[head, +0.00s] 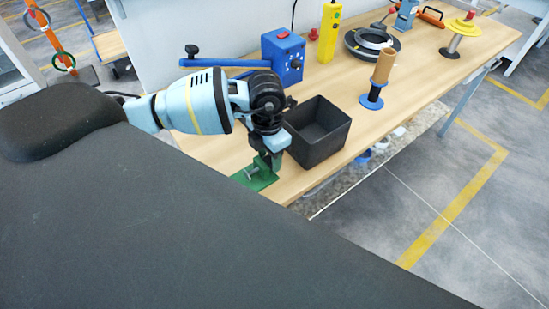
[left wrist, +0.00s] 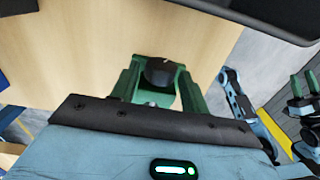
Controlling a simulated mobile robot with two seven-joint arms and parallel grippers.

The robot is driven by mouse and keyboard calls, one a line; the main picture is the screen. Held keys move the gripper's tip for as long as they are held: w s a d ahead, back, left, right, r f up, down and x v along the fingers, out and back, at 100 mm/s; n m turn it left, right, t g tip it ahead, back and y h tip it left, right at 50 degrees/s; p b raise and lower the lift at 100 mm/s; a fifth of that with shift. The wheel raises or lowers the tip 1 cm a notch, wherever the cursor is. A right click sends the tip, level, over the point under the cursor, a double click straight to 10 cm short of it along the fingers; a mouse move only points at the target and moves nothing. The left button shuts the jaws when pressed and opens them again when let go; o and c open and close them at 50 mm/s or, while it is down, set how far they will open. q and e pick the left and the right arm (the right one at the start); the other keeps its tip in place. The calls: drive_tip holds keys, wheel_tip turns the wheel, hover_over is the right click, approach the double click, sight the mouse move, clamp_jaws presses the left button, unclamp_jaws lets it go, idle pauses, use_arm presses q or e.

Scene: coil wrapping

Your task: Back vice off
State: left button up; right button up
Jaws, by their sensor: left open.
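A green vice (head: 258,178) stands at the near edge of the wooden bench in the head view. My left gripper (head: 268,155) is open and pointing down right over the vice, hiding its upper part.
A black open bin (head: 318,135) stands close to the right of my left gripper. Behind are a blue box (head: 284,56) with a red button and a yellow box (head: 329,32). A spool (head: 378,78) and a black coil (head: 372,42) stand farther along the bench.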

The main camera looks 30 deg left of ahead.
use_arm(q)
drive_tip(key=h, duration=0.1)
drive_tip(key=g+h+b, duration=0.1)
drive_tip(key=shift+w+a+f+h, duration=0.1)
drive_tip(key=shift+a+f+h, duration=0.2)
drive_tip(key=shift+a+h, duration=0.1)
drive_tip(key=shift+r, duration=0.2)
drive_tip(key=shift+w+d+r+h, duration=0.1)
drive_tip(key=shift+h, duration=0.2)
use_arm(e)
drive_tip(key=s+f, duration=0.2)
drive_tip(key=shift+d+f+g, duration=0.1)
drive_tip(key=shift+f+g, duration=0.25)
drive_tip(key=shift+g, duration=0.05)
use_arm(q)
drive_tip(key=shift+w, duration=0.1)
drive_tip(key=shift+c, duration=0.2)
